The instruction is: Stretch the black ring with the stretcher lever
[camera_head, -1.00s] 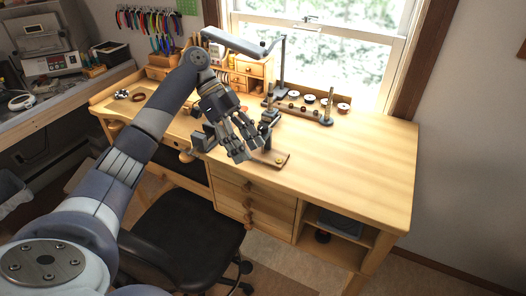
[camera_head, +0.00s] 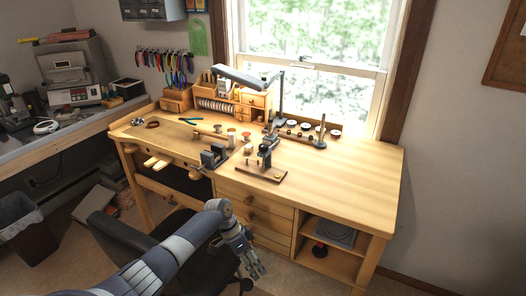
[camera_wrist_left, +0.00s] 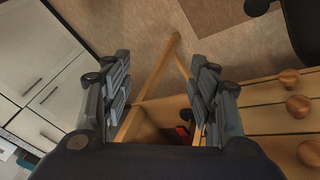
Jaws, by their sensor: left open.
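A dark upright device on a wooden base (camera_head: 264,170), which looks like the ring stretcher with its lever, stands near the front edge of the workbench (camera_head: 345,165). A black ring cannot be made out on it at this size. My left gripper (camera_head: 257,269) is open and empty. It hangs low in front of the bench drawers, below the bench top and apart from the stretcher. In the left wrist view my left gripper (camera_wrist_left: 160,60) shows both fingers spread with nothing between them. My right gripper is not in view.
A dark vise-like tool (camera_head: 213,157) sits left of the stretcher. Spools and posts (camera_head: 306,134) stand behind it. A black chair (camera_head: 130,240) is left of my arm. The bench's right side is clear. A dark reddish ring-shaped thing (camera_head: 152,124) lies at the far left.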

